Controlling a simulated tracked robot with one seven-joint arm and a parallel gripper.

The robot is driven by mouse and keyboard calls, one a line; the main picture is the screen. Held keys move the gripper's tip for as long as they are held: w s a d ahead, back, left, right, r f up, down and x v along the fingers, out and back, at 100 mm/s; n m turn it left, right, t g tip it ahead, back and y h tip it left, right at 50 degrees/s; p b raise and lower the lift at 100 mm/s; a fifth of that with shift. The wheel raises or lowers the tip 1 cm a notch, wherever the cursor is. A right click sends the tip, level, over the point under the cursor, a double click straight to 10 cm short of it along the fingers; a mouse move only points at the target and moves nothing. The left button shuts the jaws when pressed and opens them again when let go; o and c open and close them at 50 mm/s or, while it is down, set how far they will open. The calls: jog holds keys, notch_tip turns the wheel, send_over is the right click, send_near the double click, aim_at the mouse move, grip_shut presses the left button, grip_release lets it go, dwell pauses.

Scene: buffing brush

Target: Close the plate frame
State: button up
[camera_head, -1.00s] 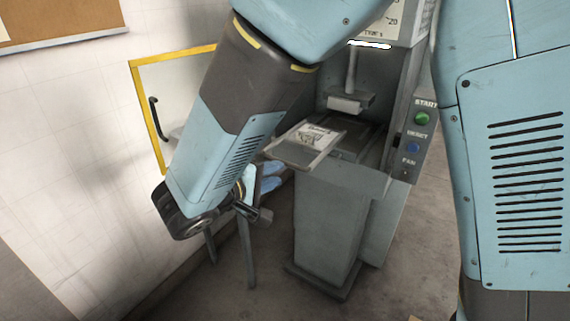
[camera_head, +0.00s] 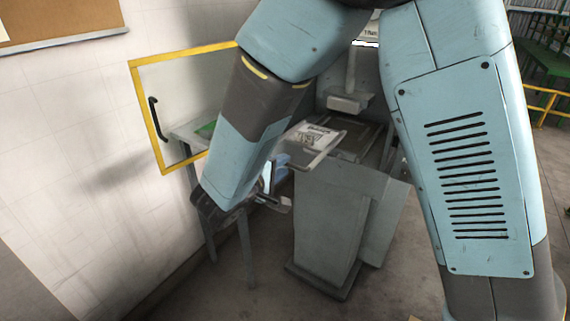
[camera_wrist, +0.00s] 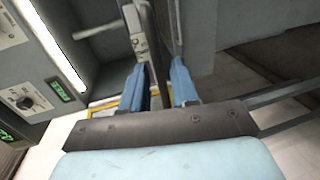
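The plate frame (camera_head: 326,150) is a light metal frame with a printed plate. It stands out tilted from the front of the grey machine (camera_head: 345,195); my arm covers its left part in the head view. In the wrist view a thin metal edge, which looks like the frame (camera_wrist: 140,35) seen nearly edge-on, runs down between my fingers. My gripper (camera_wrist: 156,70) has two blue fingers spread apart, one on each side of this edge. I cannot tell whether either finger touches it. In the head view my gripper is mostly hidden behind my forearm.
A press head (camera_head: 348,103) hangs above the machine bed. A control face with a knob (camera_wrist: 25,98) is close on the left in the wrist view. A yellow-edged panel with a black handle (camera_head: 157,120) and a small table (camera_head: 187,130) are by the wall.

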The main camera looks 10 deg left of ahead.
jog(key=shift+x, duration=1.4)
grip_shut()
